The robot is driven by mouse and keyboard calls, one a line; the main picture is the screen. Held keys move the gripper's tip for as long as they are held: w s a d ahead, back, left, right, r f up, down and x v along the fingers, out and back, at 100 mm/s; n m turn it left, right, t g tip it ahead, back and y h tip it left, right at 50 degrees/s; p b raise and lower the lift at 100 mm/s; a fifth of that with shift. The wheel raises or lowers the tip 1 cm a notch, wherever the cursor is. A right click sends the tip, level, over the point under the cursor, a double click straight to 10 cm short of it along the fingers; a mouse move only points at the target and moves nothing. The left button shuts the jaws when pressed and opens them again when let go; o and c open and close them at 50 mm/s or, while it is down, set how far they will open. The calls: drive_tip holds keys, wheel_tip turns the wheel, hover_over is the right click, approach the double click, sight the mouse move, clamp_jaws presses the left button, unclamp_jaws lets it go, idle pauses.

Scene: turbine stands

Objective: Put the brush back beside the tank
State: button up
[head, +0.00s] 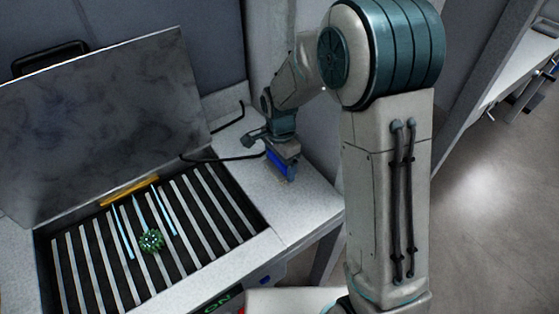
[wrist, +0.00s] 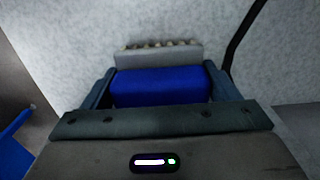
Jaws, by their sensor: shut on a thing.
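The brush has a blue body and a grey head with a row of bristles. It shows in the head view (head: 281,166) and the wrist view (wrist: 161,87). My gripper (head: 284,152) is shut on its blue body, with one finger on each side in the wrist view (wrist: 160,84). The brush is over the pale speckled worktop right of the tank; I cannot tell whether it touches the surface. The tank (head: 265,239) has a slatted grate and its grey lid (head: 100,120) stands open. A green toothed part (head: 152,240) sits on the slats.
A thin black line (head: 222,158) runs from the tank's back edge toward my gripper. Light blue strips and a yellow bar (head: 129,191) are at the grate. The worktop (head: 310,205) is clear toward its front right edge. Another bench (head: 510,75) stands far right.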

drive_tip(key=shift+f+b, duration=0.3)
drive_tip(key=shift+f, duration=0.05)
drive_tip(key=o, duration=0.9)
drive_tip(key=shift+o, duration=0.2)
drive_tip(key=shift+r+p, duration=2.3)
drive_tip(key=shift+r, duration=1.2)
